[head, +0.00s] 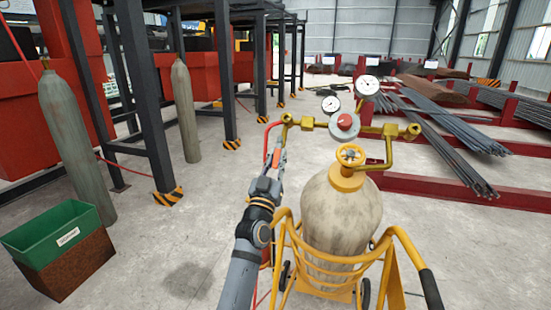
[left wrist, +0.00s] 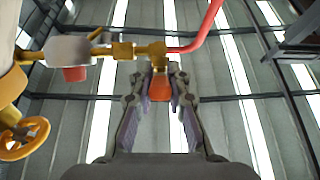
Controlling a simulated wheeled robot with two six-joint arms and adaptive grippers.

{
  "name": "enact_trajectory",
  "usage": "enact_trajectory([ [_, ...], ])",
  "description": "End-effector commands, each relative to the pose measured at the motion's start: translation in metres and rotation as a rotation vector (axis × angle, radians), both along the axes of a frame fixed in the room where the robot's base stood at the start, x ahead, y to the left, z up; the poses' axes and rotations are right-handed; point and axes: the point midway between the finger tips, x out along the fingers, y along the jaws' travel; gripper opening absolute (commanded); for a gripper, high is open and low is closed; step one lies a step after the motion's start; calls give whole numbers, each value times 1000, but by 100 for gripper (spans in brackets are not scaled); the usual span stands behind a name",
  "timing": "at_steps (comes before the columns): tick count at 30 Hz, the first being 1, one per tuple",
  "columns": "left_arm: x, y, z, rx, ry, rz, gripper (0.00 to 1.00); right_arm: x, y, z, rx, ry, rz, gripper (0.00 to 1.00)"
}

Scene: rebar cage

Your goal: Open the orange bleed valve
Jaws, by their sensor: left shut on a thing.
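The small orange bleed valve (left wrist: 161,88) hangs under the brass fitting (left wrist: 150,50) in the left wrist view. My left gripper (left wrist: 160,75) comes up from below, its fingertips closed on the sides of the valve. In the head view my left gripper (head: 279,155) is at the left end of the brass manifold (head: 308,122), beside the red hose. Whether the valve is turned cannot be told. My right gripper is in neither view.
A tan gas cylinder (head: 340,215) with a yellow handwheel (head: 351,154) stands in a yellow cart (head: 398,235). The regulator has a red knob (head: 344,122) and two gauges. A green bin (head: 52,233) on a rusty box stands at the left. Bare floor lies between.

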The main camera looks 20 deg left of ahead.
Motion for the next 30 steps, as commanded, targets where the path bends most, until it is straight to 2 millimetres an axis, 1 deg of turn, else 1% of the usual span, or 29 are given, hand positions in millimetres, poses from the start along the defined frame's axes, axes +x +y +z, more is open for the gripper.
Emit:
enact_trajectory([
  [3, 1, -1, 0, -6, 0, -1, 0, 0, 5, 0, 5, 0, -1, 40],
  [13, 1, 0, 0, -8, -1, -1, 0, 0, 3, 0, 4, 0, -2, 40],
  [14, 1, 0, 0, -8, -1, -1, 20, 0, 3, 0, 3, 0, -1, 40],
  [18, 1, 0, 1, -7, -1, 0, 39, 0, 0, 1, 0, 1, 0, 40],
  [26, 1, 0, 0, -6, -1, 0, 40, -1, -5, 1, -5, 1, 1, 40],
  [30, -3, 0, -3, -7, 0, 0, 40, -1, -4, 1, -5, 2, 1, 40],
])
